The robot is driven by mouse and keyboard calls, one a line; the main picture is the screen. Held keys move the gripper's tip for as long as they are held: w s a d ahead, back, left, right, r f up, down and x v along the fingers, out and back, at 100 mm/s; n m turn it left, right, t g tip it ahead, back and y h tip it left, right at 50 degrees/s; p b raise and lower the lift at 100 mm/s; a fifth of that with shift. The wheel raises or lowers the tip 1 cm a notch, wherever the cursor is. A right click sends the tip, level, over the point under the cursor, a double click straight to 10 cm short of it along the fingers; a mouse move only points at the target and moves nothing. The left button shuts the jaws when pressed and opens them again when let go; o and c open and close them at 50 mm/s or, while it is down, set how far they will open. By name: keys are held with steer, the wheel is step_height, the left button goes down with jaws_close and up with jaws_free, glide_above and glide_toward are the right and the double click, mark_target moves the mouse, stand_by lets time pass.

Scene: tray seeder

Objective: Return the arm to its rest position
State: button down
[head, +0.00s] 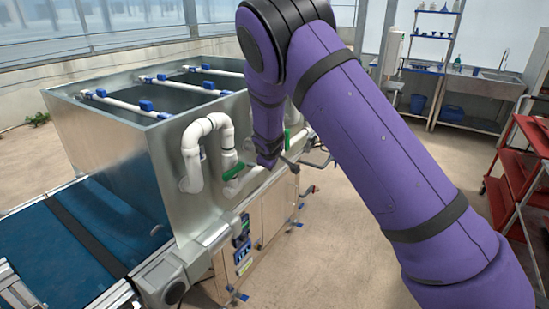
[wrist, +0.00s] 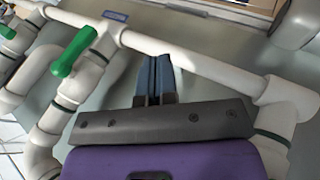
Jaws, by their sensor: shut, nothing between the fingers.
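My purple arm reaches across the middle of the head view, bent at the elbow, with its forearm hanging down beside the white pipes of the metal tank. In the wrist view my gripper (wrist: 155,75) has its two blue-grey fingers close together, with nothing between them. The fingers point toward a white horizontal pipe (wrist: 195,58); whether they touch it I cannot tell. A green valve handle (wrist: 73,52) is left of the fingers. In the head view a green handle (head: 234,171) is left of my arm's end, where the fingers are hard to make out.
The metal tank (head: 115,145) with white pipes on top stands at the left. A blue conveyor belt (head: 45,255) is in front of it. A red cart (head: 515,185) stands at the far right, with a sink bench (head: 485,85) behind. The floor between is open.

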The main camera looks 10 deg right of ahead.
steer(key=s+d+r+m+g+y, duration=0.1)
steer(key=s+d+r+m, duration=0.3)
steer(key=s+r, duration=0.7)
steer(key=s+d+r+m+g+y, duration=0.1)
steer(key=s+d+r+m, duration=0.2)
steer(key=s+d+r, duration=0.65)
steer(key=s+r+m, duration=0.1)
steer(key=s+r, duration=0.2)
steer(key=s, duration=0.6)
steer(key=s+r+m, duration=0.1)
steer(key=s+r, duration=0.2)
steer(key=s, duration=0.7)
steer(key=s+r, duration=0.3)
steer(key=s, duration=0.7)
steer(key=shift+a+r+m, duration=0.25)
steer(key=shift+a+m, duration=0.15)
steer(key=shift+a, duration=0.05)
